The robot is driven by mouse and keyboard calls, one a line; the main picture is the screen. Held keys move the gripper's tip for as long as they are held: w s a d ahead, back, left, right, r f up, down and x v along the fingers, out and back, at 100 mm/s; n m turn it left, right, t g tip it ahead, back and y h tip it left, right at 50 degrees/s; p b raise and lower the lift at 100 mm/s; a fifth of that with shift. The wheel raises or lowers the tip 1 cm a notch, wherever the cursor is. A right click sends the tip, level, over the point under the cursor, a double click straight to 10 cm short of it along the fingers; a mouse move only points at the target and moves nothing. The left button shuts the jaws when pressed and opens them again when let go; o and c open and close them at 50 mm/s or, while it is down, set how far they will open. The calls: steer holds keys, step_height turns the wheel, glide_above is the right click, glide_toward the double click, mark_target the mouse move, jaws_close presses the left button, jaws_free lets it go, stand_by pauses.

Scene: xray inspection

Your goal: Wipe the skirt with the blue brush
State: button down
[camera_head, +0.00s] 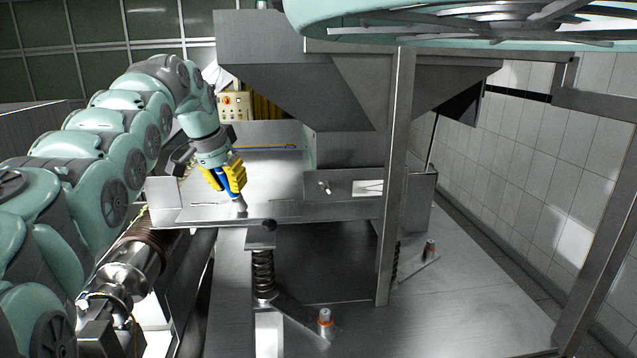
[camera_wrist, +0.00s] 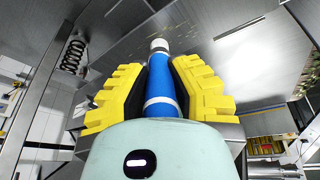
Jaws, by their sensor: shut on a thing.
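My gripper (camera_head: 228,180) has yellow ridged fingers. It is shut on the blue brush (camera_head: 229,184), which tilts downward with a pale tip at its lower end. In the wrist view the brush (camera_wrist: 161,84) lies between the two yellow fingers, with a white band and a white tip. The metal skirt (camera_head: 275,210) appears to be the upright sheet along the front edge of the metal tray. The brush tip is close to this edge; I cannot tell whether it touches.
A steel post (camera_head: 393,200) stands right of my gripper. A coil spring (camera_head: 263,273) is below the tray edge. A large metal hopper (camera_head: 340,75) hangs above and behind.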

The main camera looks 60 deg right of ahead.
steer(key=shift+w+a+p, duration=0.65)
steer(key=shift+w+a, duration=1)
steer(key=shift+w, duration=0.2)
steer(key=shift+w+a+r+p, duration=0.2)
steer(key=shift+w+a+p, duration=0.65)
steer(key=shift+p, duration=0.3)
steer(key=shift+w+a+p, duration=0.2)
steer(key=shift+w+p, duration=0.2)
steer(key=shift+p, duration=0.2)
steer(key=shift+w+a+f, duration=0.1)
steer(key=shift+w+f, duration=0.05)
steer(key=shift+f, duration=0.1)
steer(key=shift+r, duration=0.1)
steer(key=shift+r+p, duration=1.55)
steer(key=shift+r, duration=1.4)
